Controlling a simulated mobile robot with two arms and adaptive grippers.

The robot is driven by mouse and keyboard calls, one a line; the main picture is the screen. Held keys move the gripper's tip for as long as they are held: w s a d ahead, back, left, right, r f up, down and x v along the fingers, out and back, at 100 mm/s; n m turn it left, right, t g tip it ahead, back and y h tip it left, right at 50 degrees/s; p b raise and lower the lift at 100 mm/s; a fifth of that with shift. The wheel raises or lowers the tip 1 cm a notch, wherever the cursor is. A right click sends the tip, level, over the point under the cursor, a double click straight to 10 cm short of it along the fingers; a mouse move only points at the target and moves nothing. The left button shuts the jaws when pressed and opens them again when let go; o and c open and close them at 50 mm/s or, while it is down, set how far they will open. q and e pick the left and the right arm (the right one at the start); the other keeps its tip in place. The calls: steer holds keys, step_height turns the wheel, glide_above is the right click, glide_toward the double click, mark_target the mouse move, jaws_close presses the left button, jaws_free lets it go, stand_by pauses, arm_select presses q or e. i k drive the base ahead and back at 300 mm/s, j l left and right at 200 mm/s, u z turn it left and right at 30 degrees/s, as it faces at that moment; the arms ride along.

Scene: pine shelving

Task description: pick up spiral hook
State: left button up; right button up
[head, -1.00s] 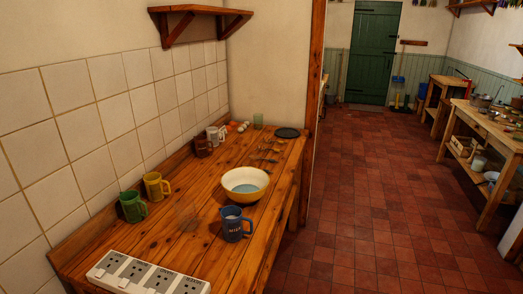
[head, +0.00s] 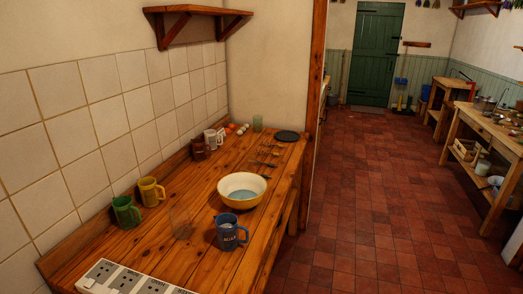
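Several thin, dark metal utensils (head: 267,156) lie in a row on the wooden counter, behind the bowl. They are too small to tell which one, if any, is the spiral hook. Neither of my grippers shows in the head view.
The wooden counter (head: 150,235) runs along the tiled wall. Open tiled floor (head: 370,210) lies right.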

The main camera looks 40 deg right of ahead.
mark_target(276, 155)
steer(key=i+l, duration=0.15)
steer(key=l, duration=0.25)
steer(key=i+l+u, duration=0.1)
steer(key=l, duration=0.35)
steer(key=i+l+u, duration=0.1)
steer(key=l, duration=0.3)
steer(key=i+l, duration=0.2)
steer(key=l, duration=0.25)
steer(key=i+l+u, duration=0.1)
steer(key=l, duration=0.35)
steer(key=i+l, duration=0.1)
steer(key=l, duration=0.35)
steer(key=u, duration=0.05)
